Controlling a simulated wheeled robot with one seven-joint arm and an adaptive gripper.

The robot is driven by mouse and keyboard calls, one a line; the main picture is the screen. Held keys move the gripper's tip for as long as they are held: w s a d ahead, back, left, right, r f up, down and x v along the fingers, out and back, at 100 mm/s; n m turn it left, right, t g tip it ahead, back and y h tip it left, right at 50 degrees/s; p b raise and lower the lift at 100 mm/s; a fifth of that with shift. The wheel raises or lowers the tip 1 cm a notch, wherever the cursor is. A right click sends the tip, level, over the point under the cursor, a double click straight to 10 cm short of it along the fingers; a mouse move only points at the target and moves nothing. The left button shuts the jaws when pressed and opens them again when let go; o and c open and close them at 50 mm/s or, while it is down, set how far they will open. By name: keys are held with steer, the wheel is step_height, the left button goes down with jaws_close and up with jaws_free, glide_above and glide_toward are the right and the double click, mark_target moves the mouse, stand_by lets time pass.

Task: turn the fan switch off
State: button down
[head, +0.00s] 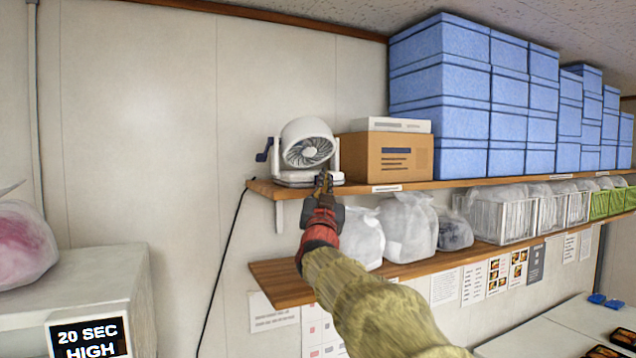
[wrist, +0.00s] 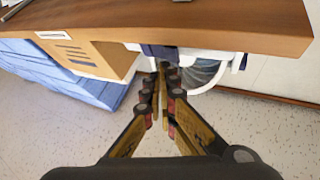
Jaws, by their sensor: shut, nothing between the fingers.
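The white fan (head: 307,148) stands on its base (head: 300,179) near the left end of the upper shelf. A dark blue part sticks out on its left side. In the wrist view, which is upside down, the fan (wrist: 204,72) is partly behind the fingers. My gripper (head: 324,180) is shut and empty, with its tips at the front right of the fan's base. It also shows in the wrist view (wrist: 166,72). I cannot make out the switch or its position, and cannot tell whether the tips touch the base. A dark blue patch (wrist: 160,50) shows just beyond the tips.
A cardboard box (head: 387,156) with a white package on top stands right of the fan. Blue boxes (head: 440,95) are stacked farther right. The upper shelf (head: 360,190) edge runs close to my gripper. White bags (head: 408,228) sit on the lower shelf. The wall left is clear.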

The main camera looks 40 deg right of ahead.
steer(key=shift+w, duration=0.4)
steer(key=shift+w+d, duration=0.1)
steer(key=shift+w, duration=0.25)
stand_by(0.7)
steer(key=shift+s, duration=0.15)
steer(key=shift+s+b, duration=0.7)
steer(key=shift+b, duration=0.05)
steer(key=s+b, duration=0.2)
steer(key=s, duration=0.1)
steer(key=s+b, duration=0.1)
steer(key=s, duration=0.1)
steer(key=shift+a, duration=0.35)
